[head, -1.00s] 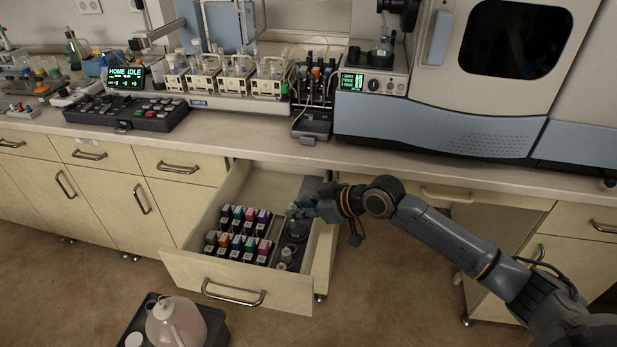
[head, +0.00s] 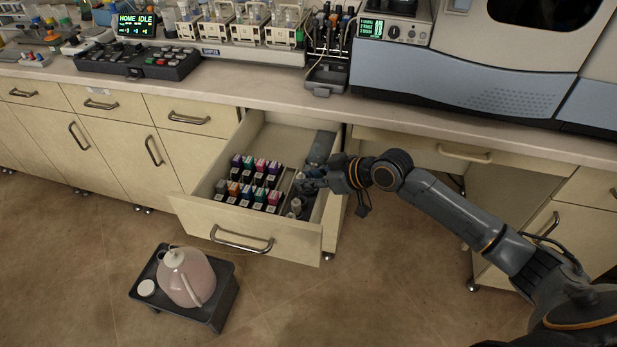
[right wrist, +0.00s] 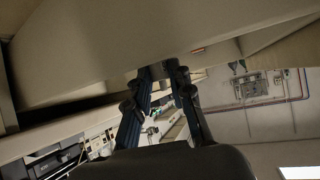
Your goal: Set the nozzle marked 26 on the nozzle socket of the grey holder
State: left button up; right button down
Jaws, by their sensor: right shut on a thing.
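My right gripper (head: 308,183) reaches into the open drawer (head: 262,230) from the right, over its narrow right compartment. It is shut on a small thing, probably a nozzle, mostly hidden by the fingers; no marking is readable. In the right wrist view the fingers of the right gripper (right wrist: 164,78) are close together, and what lies between their tips is unclear. Small pale pieces (head: 295,207) stand near the front of that compartment, just below the gripper. I cannot make out the number 26 or tell the grey holder and its socket apart there. My left gripper is out of view.
Several coloured-top boxes (head: 255,180) fill the drawer's left side. A grey piece (head: 320,147) lies at the back of the right compartment. The bench edge (head: 300,108) runs above the drawer. A pink jug (head: 187,278) stands on a low dark stool in front, on otherwise open floor.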

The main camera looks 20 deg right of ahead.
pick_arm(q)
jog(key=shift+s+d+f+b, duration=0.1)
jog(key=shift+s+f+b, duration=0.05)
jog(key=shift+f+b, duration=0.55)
pick_arm(e)
jog(key=shift+f, duration=1.2)
